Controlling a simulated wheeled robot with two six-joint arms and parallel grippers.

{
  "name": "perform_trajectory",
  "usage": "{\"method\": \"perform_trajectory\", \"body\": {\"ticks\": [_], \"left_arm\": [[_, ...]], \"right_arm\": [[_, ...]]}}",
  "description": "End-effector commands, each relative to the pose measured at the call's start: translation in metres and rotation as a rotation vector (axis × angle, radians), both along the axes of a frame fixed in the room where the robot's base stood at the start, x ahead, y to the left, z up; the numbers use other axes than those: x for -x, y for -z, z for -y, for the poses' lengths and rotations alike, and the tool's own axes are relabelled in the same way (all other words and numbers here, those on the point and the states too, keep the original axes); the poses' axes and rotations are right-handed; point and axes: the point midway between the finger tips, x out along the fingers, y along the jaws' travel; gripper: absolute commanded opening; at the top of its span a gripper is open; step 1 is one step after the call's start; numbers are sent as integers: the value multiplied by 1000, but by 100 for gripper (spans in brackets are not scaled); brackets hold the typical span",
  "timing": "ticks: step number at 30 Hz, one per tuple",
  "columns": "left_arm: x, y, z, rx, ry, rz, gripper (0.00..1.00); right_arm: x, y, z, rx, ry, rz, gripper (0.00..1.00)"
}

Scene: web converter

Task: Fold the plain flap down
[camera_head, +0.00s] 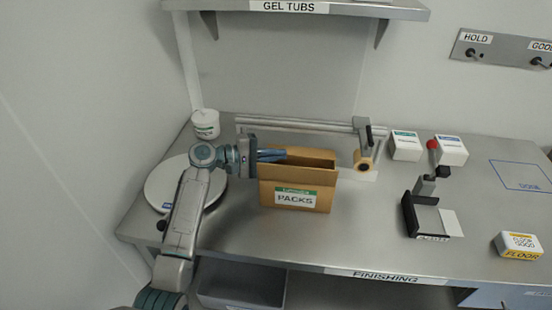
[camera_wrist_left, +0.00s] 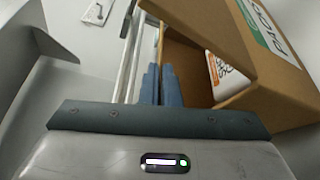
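A brown cardboard carton (camera_head: 265,195) with a white and green PACKS label stands upright on the steel bench, its top open. A plain brown panel (camera_head: 318,158) shows at the back of its opening; I cannot tell if it is a flap or a wall. My left gripper (camera_head: 284,154) is at the carton's upper left, its fingers pointing right over the opening. A white pack with orange print (camera_wrist_left: 225,76) shows inside. My right gripper is out of view.
A metal rail (camera_head: 300,124) runs behind the carton, with a tape roll (camera_head: 363,163) at its right. A white tub (camera_head: 205,124) and round plate (camera_head: 165,185) are left. White boxes (camera_head: 405,146) and a black bracket (camera_head: 411,216) are right. A shelf (camera_head: 300,8) hangs above.

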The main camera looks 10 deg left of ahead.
Motion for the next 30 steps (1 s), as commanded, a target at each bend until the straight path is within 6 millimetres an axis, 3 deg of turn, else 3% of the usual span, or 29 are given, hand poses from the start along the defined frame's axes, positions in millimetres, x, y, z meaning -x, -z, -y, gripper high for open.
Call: {"method": "perform_trajectory", "body": {"ticks": [10,14,15,24,30], "left_arm": [[0,0,0,0,-1,10,0],[0,0,0,0,-1,10,24],[0,0,0,-1,-1,9,25],[1,1,-3,-1,-2,9,25],[11,1,-30,-7,-2,11,25]], "right_arm": [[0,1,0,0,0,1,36],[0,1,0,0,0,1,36],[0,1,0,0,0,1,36],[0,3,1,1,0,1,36],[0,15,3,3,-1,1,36]]}}
